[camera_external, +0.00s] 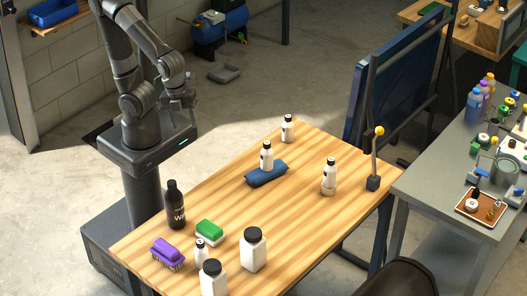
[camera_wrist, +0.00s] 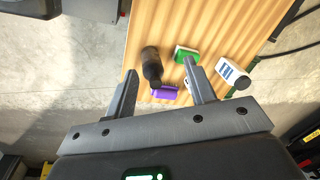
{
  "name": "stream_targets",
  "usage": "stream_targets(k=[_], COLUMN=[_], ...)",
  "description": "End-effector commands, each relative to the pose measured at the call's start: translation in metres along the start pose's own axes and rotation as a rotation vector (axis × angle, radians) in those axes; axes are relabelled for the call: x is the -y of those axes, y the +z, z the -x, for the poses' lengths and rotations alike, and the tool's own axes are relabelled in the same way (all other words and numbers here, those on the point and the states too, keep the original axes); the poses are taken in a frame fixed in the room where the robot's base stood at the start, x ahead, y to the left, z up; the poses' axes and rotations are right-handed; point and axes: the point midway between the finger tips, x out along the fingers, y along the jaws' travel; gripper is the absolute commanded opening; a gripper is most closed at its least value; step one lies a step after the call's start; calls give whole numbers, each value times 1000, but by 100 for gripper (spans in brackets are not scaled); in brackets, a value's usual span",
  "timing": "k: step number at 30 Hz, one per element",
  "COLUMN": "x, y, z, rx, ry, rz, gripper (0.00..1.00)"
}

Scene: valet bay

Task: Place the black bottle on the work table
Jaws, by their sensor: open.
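The black bottle (camera_external: 175,205) stands upright on the wooden work table (camera_external: 225,200), near its left edge. White lettering shows on its side. In the wrist view the black bottle (camera_wrist: 152,66) appears beyond and between my finger tips, seen from above. My gripper (camera_wrist: 160,80) is open with nothing between its fingers. In the external view my gripper (camera_external: 180,110) is raised above and behind the table's left edge, well apart from the bottle.
A purple brush (camera_external: 168,252), a green sponge-like brush (camera_external: 210,232) and white bottles (camera_external: 253,250) stand near the black bottle. A blue cloth (camera_external: 265,174) with a white bottle on it lies farther back. The table's middle is clear.

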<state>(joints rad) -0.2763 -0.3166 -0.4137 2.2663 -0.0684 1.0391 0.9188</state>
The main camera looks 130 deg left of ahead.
Motion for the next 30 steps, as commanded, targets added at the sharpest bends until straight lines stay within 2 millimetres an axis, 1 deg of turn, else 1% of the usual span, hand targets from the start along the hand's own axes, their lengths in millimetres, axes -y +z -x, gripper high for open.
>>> stream_targets(k=[1, 6, 9, 13, 15, 18, 30], x=[-4, -15, -22, -28, -30, -32, -32], y=[11, 49, 67, 85, 90, 94, 95], z=[8, 29, 36, 40, 41, 41, 41], rx=[-19, -128, -208, -294, -326, -348, -351], ry=[-42, -136, -156, -151, -145, -137, -136], rz=[103, 496, 698, 890, 955, 1006, 1017], gripper=[50, 50, 50, 50, 50, 50, 50])
